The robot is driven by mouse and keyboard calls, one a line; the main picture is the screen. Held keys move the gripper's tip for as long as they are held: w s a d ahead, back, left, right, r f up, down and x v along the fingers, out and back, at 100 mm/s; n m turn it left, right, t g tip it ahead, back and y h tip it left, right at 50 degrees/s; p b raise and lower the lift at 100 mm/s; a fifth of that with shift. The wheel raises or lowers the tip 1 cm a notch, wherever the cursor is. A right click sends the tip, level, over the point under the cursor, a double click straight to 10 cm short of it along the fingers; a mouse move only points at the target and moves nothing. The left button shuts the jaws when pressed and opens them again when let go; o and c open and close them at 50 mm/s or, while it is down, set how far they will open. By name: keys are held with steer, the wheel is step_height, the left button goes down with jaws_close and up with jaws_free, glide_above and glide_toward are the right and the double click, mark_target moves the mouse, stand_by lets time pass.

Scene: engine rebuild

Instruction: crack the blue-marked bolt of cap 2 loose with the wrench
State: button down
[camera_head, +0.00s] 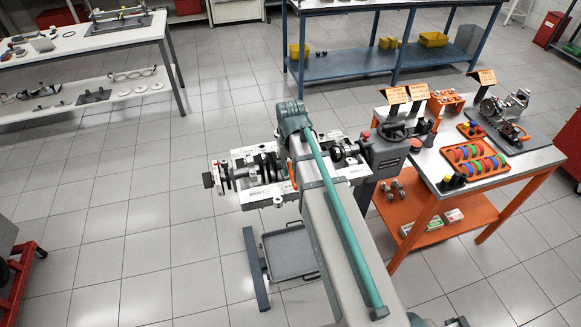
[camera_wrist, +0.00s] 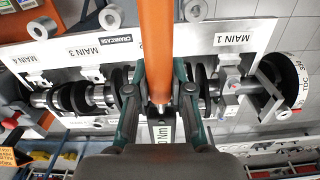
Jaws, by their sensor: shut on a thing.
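In the wrist view my gripper (camera_wrist: 162,88) is shut on the orange handle of the wrench (camera_wrist: 170,35). The handle runs up out of the top of the picture. A light label reading partly "Nm" (camera_wrist: 162,134) shows between the fingers. Behind lies the engine block, the crankcase (camera_wrist: 120,50), with the crankshaft (camera_wrist: 95,96) across it. MAIN 1 is at right and MAIN 3 at left. Cap 2 and its blue-marked bolt cannot be made out; wrench and fingers cover the middle. In the head view my arm covers the block's middle (camera_head: 262,197) and hides my gripper.
An orange-framed bench (camera_head: 440,190) with trays of coloured rings stands close right of the block. A grey drip tray (camera_head: 290,252) lies below the block. A blue bench (camera_head: 345,65) stands behind, and a white-topped table (camera_head: 80,42) at far left.

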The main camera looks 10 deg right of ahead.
steer(key=shift+f+b, duration=0.55)
steer(key=shift+f, duration=0.6)
stand_by(1.6)
steer(key=shift+d, duration=0.1)
stand_by(0.3)
steer(key=shift+d+n, duration=0.5)
steer(key=shift+d, duration=0.15)
steer(key=shift+d, duration=0.15)
steer(key=shift+w+d+n, duration=0.15)
steer(key=shift+d+n, duration=0.45)
steer(key=shift+d, duration=0.05)
steer(key=shift+d, duration=0.1)
steer(key=shift+d, duration=0.1)
stand_by(0.5)
steer(key=shift+w+d+n+p, duration=0.2)
steer(key=shift+d+n+p, duration=0.15)
steer(key=shift+d+n, duration=0.3)
steer(key=shift+d, duration=0.15)
